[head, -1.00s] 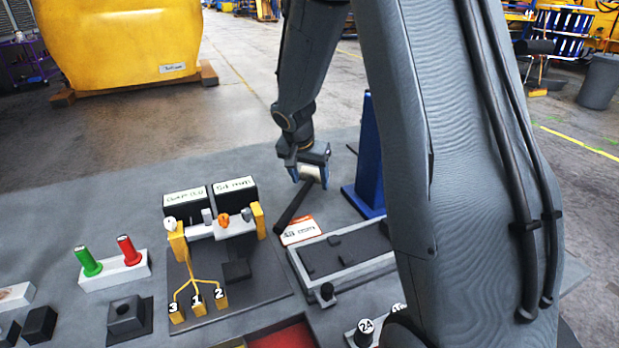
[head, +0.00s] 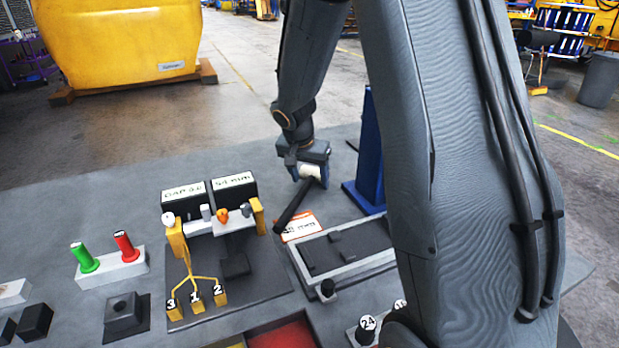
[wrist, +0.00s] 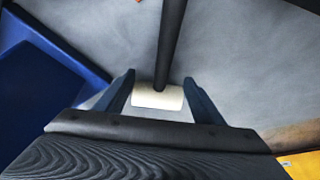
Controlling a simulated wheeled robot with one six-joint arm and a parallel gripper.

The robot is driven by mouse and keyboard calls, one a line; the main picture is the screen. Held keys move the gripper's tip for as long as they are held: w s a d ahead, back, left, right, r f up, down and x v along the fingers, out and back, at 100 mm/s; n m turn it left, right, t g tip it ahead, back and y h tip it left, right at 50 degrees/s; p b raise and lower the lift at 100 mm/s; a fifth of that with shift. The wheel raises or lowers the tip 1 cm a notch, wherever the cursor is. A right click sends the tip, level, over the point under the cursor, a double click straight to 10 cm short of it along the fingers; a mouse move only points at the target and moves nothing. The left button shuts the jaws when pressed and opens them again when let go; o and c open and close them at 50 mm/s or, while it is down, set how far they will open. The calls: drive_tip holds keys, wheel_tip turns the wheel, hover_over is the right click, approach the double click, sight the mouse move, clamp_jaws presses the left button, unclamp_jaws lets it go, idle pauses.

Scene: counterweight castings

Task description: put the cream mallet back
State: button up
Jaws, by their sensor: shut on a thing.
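The cream mallet has a cream cylindrical head (head: 311,170) and a long dark handle (head: 292,206). My gripper (head: 309,176) is shut on the mallet's head, at the back middle of the table. In the wrist view the cream head (wrist: 157,97) sits between the two fingers of my gripper (wrist: 158,98), and the dark handle (wrist: 171,40) runs away from it toward the top. In the head view the handle slants down to the left, its far end near an orange-edged label card (head: 301,227). I cannot tell whether the handle touches the table.
A blue upright stand (head: 369,160) is just right of my gripper. A grey tray with dark blocks (head: 346,246) lies in front. A yellow-posted rack (head: 176,243) with small tools is at left, before two black display boxes (head: 234,193). Grey table is clear behind the boxes.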

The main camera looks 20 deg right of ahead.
drive_tip(key=o, duration=2)
drive_tip(key=shift+c, duration=0.2)
drive_tip(key=shift+b+v, duration=0.55)
drive_tip(key=shift+v, duration=3.5)
